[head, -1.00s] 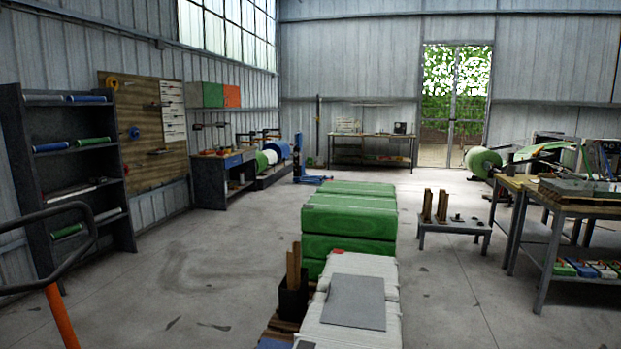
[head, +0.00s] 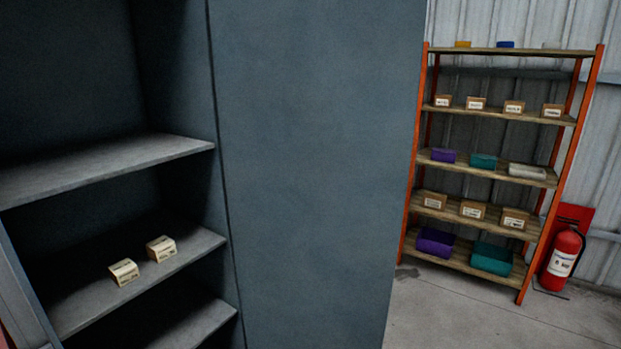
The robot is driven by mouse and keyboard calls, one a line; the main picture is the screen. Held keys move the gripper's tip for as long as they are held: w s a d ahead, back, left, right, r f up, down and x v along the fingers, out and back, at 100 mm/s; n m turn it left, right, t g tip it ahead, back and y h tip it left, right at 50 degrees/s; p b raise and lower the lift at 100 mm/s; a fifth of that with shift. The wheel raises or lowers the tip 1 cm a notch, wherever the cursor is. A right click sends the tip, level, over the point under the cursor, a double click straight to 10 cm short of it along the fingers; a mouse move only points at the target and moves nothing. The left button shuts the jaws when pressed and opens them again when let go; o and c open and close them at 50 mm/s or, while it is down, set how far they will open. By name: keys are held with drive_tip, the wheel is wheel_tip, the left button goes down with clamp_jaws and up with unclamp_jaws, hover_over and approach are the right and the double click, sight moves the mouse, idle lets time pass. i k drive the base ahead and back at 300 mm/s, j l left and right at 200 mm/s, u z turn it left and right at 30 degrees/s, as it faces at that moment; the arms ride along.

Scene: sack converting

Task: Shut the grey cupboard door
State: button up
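The grey cupboard (head: 105,172) fills the left of the head view. A wide, flat blue-grey panel (head: 315,170) meets the right edge of the opening along a thin dark seam. I cannot tell whether this panel is the door swung open or the cupboard's outer side. No handle shows on it. The top and foot of the cupboard are out of view. My gripper is not in view.
Two small labelled boxes (head: 142,261) sit on a lower cupboard shelf. Right of the panel stands an orange-framed rack (head: 568,150) with boxes and coloured bins. A red fire extinguisher (head: 563,258) is beside it. Clear concrete floor (head: 450,315) shows at lower right.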

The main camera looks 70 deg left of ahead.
sight(317, 100)
drive_tip(key=i+j+u, duration=0.2)
drive_tip(key=i+u, duration=0.25)
drive_tip(key=i, duration=0.3)
drive_tip(key=i+u, duration=0.4)
drive_tip(key=i, duration=0.3)
drive_tip(key=i+z, duration=0.15)
drive_tip(key=i, duration=0.85)
drive_tip(key=i+j+z, duration=0.2)
drive_tip(key=i, duration=0.75)
drive_tip(key=i+u, duration=0.4)
drive_tip(key=i+l+u, duration=0.1)
drive_tip(key=i+u, duration=0.3)
drive_tip(key=i, duration=0.25)
drive_tip(key=i+l+u, duration=0.25)
drive_tip(key=i+u, duration=0.15)
drive_tip(key=i+j+u, duration=0.2)
drive_tip(key=i+u, duration=0.7)
drive_tip(key=i, duration=0.25)
drive_tip(key=i+l+u, duration=0.2)
drive_tip(key=i+u, duration=0.35)
drive_tip(key=u, duration=0.85)
drive_tip(key=i+l+u, duration=0.15)
drive_tip(key=u, duration=0.35)
drive_tip(key=l+u, duration=0.1)
drive_tip(key=u, duration=1.75)
